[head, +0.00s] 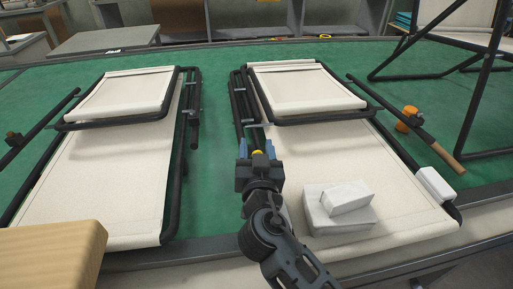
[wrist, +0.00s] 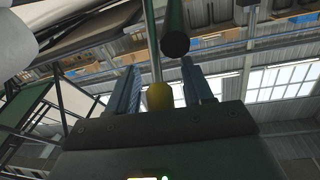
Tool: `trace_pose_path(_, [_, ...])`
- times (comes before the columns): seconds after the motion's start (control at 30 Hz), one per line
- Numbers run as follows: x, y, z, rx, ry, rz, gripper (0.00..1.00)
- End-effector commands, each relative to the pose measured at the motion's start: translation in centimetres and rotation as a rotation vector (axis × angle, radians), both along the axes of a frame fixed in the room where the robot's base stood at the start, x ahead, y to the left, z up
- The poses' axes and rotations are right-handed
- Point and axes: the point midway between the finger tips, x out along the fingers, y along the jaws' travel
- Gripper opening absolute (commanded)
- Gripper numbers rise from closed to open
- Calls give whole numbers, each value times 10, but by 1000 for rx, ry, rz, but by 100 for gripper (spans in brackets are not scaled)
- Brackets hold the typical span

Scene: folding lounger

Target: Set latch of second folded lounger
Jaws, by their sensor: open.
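Two folded loungers with cream fabric and dark tube frames lie on a green surface in the head view: the left lounger (head: 105,175) and the right lounger (head: 345,160). My gripper (head: 257,147) is at the left side rail of the right lounger, its blue fingers apart. A yellow knob (head: 257,153) shows between the fingers. In the wrist view, the yellow knob (wrist: 159,97) sits between the open fingers, apart from both, with a dark tube end (wrist: 175,42) just beyond. The latch's exact position is partly hidden by my gripper.
White blocks (head: 338,207) rest on the right lounger's fabric, and a smaller white block (head: 435,184) sits at its right corner. A wooden block (head: 50,255) is at front left. The green strip between the loungers (head: 215,170) is clear.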

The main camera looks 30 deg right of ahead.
Motion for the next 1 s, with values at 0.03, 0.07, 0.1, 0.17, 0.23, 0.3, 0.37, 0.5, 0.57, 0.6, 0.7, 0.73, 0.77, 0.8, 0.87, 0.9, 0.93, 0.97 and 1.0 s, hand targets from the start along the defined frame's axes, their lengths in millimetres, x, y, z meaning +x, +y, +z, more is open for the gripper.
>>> trace_pose_path(0.03, [0, 0, 0, 0, 0, 0, 51])
trace_pose_path(0.07, [0, 0, 0, 0, 0, 0, 48])
trace_pose_path(0.1, [0, 0, 0, 0, 0, 0, 44])
trace_pose_path(0.17, [0, 0, 0, 0, 0, 0, 38])
trace_pose_path(0.23, [0, 0, 0, 0, 0, 0, 32])
trace_pose_path(0.3, [0, 0, 0, 0, 0, 0, 25])
trace_pose_path(0.37, [0, 0, 0, 0, 0, 0, 19])
trace_pose_path(0.5, [0, 0, 0, 0, 0, 0, 6])
trace_pose_path(0.57, [0, 0, 0, 0, 0, 0, 0])
trace_pose_path(0.6, [0, 0, 0, 0, 0, 0, 0])
trace_pose_path(0.7, [0, 0, 0, 0, 0, 0, 0])
trace_pose_path(0.73, [0, 0, 0, 0, 0, 0, 0])
trace_pose_path(0.77, [0, 0, 0, 0, 0, 0, 0])
trace_pose_path(0.8, [0, 0, 0, 0, 0, 0, 0])
trace_pose_path(0.87, [0, 0, 0, 0, 0, 0, 0])
trace_pose_path(0.9, [0, 0, 0, 0, 0, 0, 0])
trace_pose_path(0.93, [0, 0, 1, 0, 1, 0, 0])
trace_pose_path(0.97, [1, 0, 1, 1, 3, -1, 0])
trace_pose_path(1.0, [3, 0, 2, 2, 6, 0, 0])
